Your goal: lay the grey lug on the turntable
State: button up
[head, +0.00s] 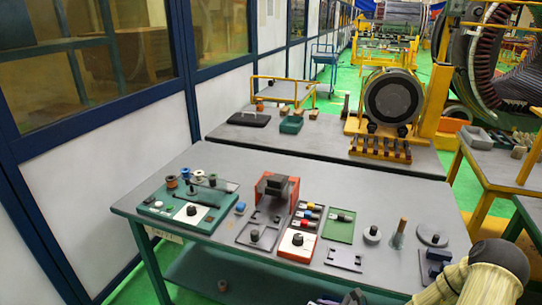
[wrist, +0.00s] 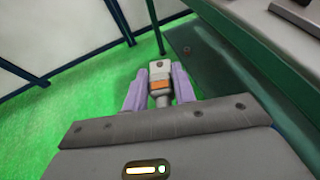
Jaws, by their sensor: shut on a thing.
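The grey lug (wrist: 160,68) has an orange band and sits between the two lilac fingers of my gripper (wrist: 159,88) in the wrist view. My gripper is shut on it and holds it clear, with green floor and the table's edge behind. In the head view the lug cannot be made out; only a dark part of my gripper shows at the bottom edge. A flat round grey disc (head: 433,235), which looks like the turntable, lies at the right of the near table. Its top looks bare. A smaller disc with a knob (head: 372,234) stands left of it.
The near grey table (head: 215,160) bears a green board with spools (head: 187,200), a red-sided block (head: 275,192), a green mat (head: 340,225) and a cone with a wooden top (head: 398,235). A dark block (head: 437,262) lies before the disc.

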jog(key=shift+a+r+m+t, duration=0.3)
jog(key=shift+a+m+t, duration=0.1)
jog(key=shift+w+a+r+m+t+h, duration=0.15)
jog(key=shift+a+m+t+h, duration=0.1)
jog(key=shift+m+t+h, duration=0.45)
jog(key=shift+d+f+m+t+h, duration=0.15)
jog(key=shift+m+t+h, duration=0.15)
jog(key=shift+m+h, duration=0.2)
jog(key=shift+d+f+m+t+h, duration=0.1)
jog(key=shift+m+t+h, duration=0.2)
jog(key=shift+m+h, duration=0.2)
jog(key=shift+d+f+m+t+h, duration=0.15)
jog(key=shift+d+m+t+h, duration=0.15)
jog(key=shift+d+m+h, duration=0.25)
jog(key=shift+a, duration=0.15)
jog(key=shift+s, duration=0.25)
